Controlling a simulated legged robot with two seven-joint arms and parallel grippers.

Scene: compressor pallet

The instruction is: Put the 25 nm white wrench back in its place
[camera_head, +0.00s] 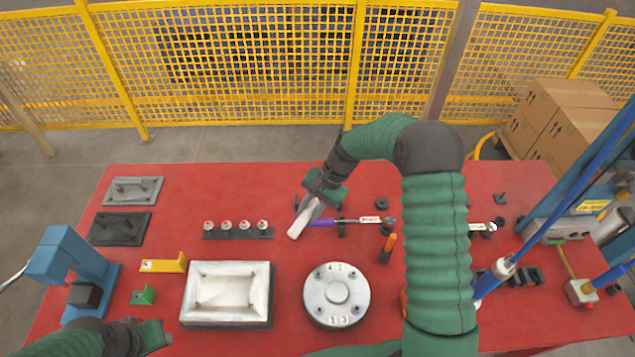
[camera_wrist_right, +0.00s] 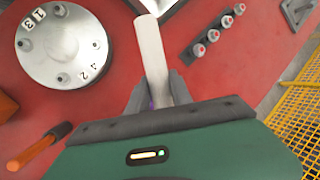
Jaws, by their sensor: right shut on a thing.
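The white wrench (camera_head: 301,220) is in my right gripper (camera_head: 318,200), above the red table near its middle. Its white handle sticks out of the jaws toward the lower left. In the right wrist view, the white handle (camera_wrist_right: 153,50) points up from between the fingers of my right gripper (camera_wrist_right: 155,95). The rest of the wrench is hidden by the gripper. My left gripper (camera_head: 138,338) is at the lower left, over the table's near edge; I cannot tell how its jaws stand.
A purple-handled wrench (camera_head: 322,222) lies right beside the held handle. Small black holders (camera_head: 381,203) stand nearby. A round metal part (camera_head: 340,295), a metal tray (camera_head: 228,313), a row of red-tipped pieces (camera_head: 244,226) and an orange-handled tool (camera_head: 389,245) surround this spot. My right arm hides part of the table.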

